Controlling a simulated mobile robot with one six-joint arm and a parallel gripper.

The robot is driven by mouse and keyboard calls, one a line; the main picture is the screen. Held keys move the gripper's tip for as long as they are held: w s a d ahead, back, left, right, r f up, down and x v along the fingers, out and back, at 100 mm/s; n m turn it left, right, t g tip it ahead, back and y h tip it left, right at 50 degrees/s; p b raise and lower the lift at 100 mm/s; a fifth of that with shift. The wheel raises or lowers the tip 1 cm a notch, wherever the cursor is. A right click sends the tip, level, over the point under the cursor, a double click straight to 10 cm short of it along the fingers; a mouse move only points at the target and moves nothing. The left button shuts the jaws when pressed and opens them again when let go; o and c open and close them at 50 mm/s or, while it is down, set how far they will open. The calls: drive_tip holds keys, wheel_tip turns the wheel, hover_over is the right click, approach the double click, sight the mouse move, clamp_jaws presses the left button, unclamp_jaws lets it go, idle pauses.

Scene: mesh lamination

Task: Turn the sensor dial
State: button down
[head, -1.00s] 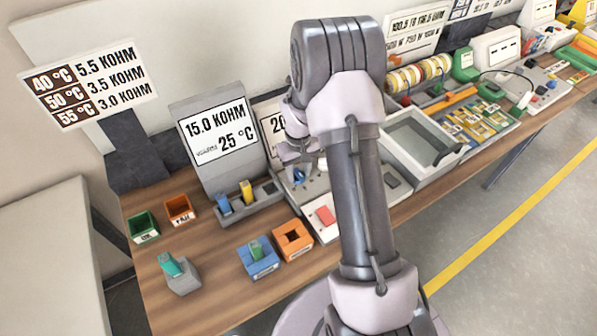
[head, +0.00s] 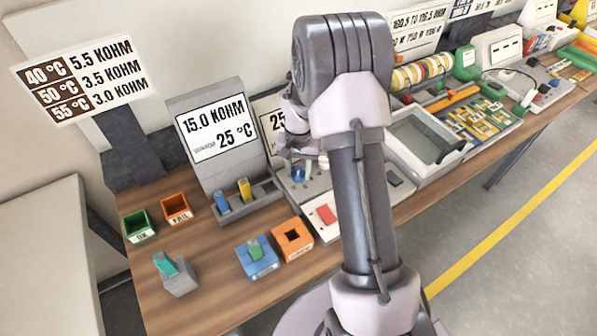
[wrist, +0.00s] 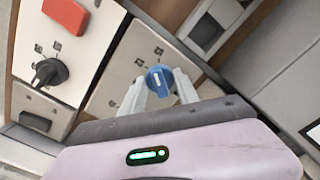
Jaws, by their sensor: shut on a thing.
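The blue dial (wrist: 159,80) sits on a light panel in the wrist view, with small marks around it. The two fingers of my gripper (wrist: 160,88) are closed on its sides. In the head view the blue dial (head: 298,174) shows as a small spot below my gripper (head: 302,158), partly hidden by it.
A black knob (wrist: 48,72) and a red block (wrist: 65,12) are on the panel left of the dial. A wall chart (head: 82,82) lists temperatures and resistances. Green (head: 139,226) and orange (head: 177,208) bins stand at the bench's left. An open tray (head: 428,140) is to the right.

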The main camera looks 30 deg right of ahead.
sight(299, 170)
drive_tip(key=shift+m+b, duration=0.35)
drive_tip(key=shift+m, duration=1.25)
drive_tip(key=c, duration=0.9)
unclamp_jaws()
drive_tip(key=shift+r, duration=0.1)
wheel_tip(299, 170, up, 17)
drive_tip(key=p, duration=0.5)
drive_tip(key=shift+r, duration=0.1)
